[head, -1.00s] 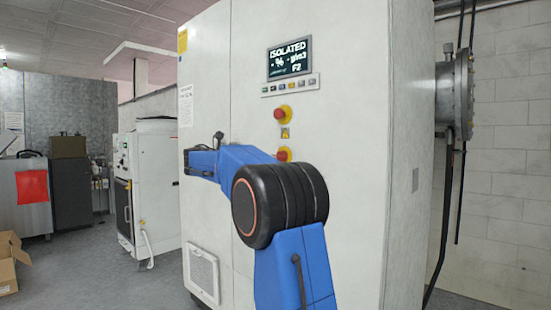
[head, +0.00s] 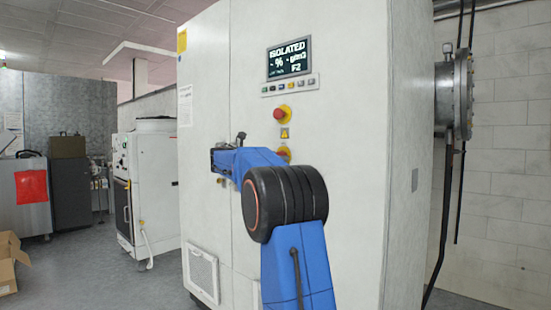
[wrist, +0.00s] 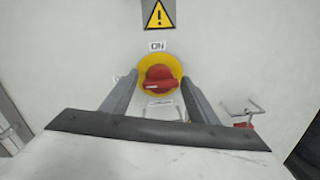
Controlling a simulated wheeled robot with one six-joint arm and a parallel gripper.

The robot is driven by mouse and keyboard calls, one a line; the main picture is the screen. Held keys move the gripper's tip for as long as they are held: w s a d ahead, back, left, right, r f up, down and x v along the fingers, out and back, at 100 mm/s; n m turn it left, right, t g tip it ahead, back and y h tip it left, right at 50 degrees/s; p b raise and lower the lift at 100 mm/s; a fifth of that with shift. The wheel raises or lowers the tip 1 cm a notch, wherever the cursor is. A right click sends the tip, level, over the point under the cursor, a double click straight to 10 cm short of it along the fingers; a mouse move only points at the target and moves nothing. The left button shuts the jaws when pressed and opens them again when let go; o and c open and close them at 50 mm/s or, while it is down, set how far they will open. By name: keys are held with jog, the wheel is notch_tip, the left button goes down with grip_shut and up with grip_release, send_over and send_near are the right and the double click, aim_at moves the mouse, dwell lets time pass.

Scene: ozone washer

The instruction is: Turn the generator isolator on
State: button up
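The isolator (wrist: 161,74) is a red rotary knob on a yellow disc, centred in the wrist view. Its red grip bar lies roughly level. A white ON label (wrist: 157,46) is above it, and a smaller label below is partly blurred. My gripper (wrist: 160,84) is open, with one grey finger on each side of the knob; I cannot tell whether they touch it. The display (head: 289,58) there reads ISOLATED.
A yellow warning triangle (wrist: 158,14) is above the knob. In the head view a red button (head: 282,113) on yellow is under the display. A white machine (head: 147,190) stands left across open floor.

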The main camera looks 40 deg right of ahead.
jog(key=c, duration=0.8)
jog(key=shift+m, duration=0.4)
jog(key=m, duration=0.8)
jog(key=m+t, duration=0.1)
jog(key=m, duration=0.7)
jog(key=shift+s+r+y, duration=0.1)
jog(key=shift+s+y, duration=0.1)
jog(key=shift+y, duration=0.2)
jog(key=shift+m, duration=0.3)
jog(key=o, duration=0.8)
jog(key=shift+o, duration=0.2)
